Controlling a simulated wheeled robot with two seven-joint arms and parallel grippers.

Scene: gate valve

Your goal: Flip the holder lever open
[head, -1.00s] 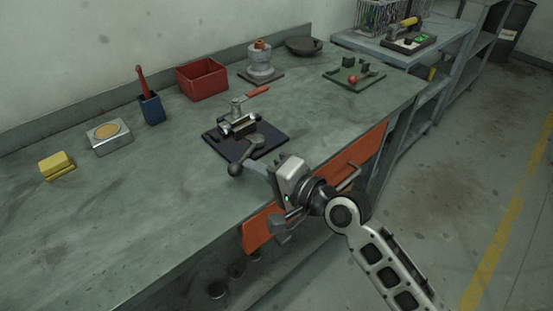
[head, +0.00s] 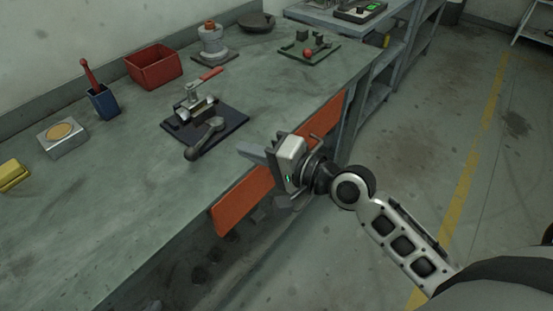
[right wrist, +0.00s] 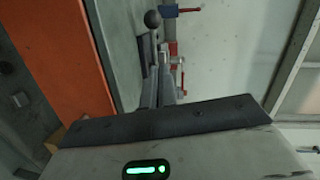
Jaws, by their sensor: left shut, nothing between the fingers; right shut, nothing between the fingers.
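The holder (head: 196,106) is a metal clamp fixture on a dark square plate (head: 232,122) on the bench. Its lever has a red handle (head: 211,73) sticking out to the upper right. A dark crank with a round knob (head: 205,138) lies at the plate's near side. My right gripper (head: 250,154) is shut and empty at the bench's front edge, to the lower right of the plate and apart from it. In the right wrist view its fingers (right wrist: 156,88) point toward the bench, with the dark knob (right wrist: 152,19) beyond. My left gripper is not in view.
A red bin (head: 153,68), a blue cup with a red-handled tool (head: 103,102) and a grey box (head: 63,138) stand behind and left. A green tray (head: 309,52) lies further right.

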